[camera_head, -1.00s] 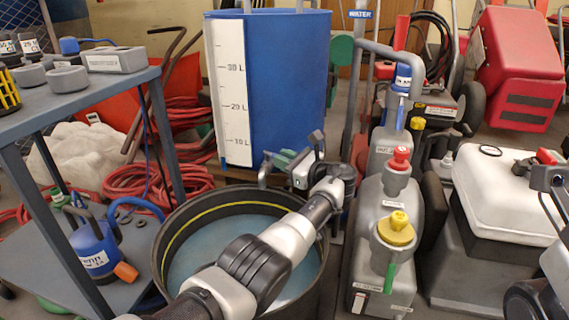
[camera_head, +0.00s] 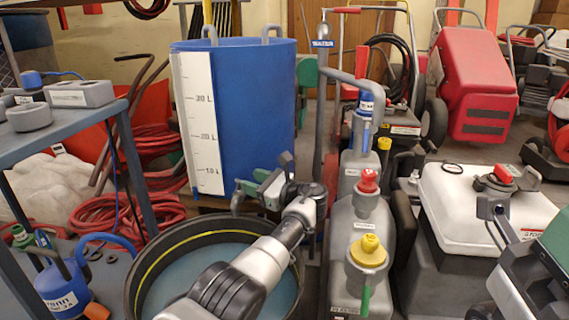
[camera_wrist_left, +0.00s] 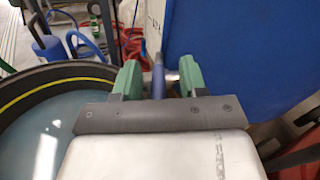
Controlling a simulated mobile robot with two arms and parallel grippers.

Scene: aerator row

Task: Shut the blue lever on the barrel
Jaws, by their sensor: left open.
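The blue barrel (camera_head: 240,105) stands behind the dark round tub, with a white litre scale down its front; its wall also fills the right of the left wrist view (camera_wrist_left: 235,60). In the left wrist view a blue lever (camera_wrist_left: 158,76) stands between my left gripper's green fingers (camera_wrist_left: 159,82), with a pale metal piece just right of it. The fingers are apart, with gaps visible around the lever. In the head view my left gripper (camera_head: 264,178) is open low in front of the barrel's right side, and it hides the lever there.
The dark tub (camera_head: 140,262) of water lies under my left arm. A grey canister (camera_head: 345,245) with red and yellow caps stands to the right. A shelf (camera_head: 75,120) stands at left. Red hoses (camera_head: 105,217) lie behind.

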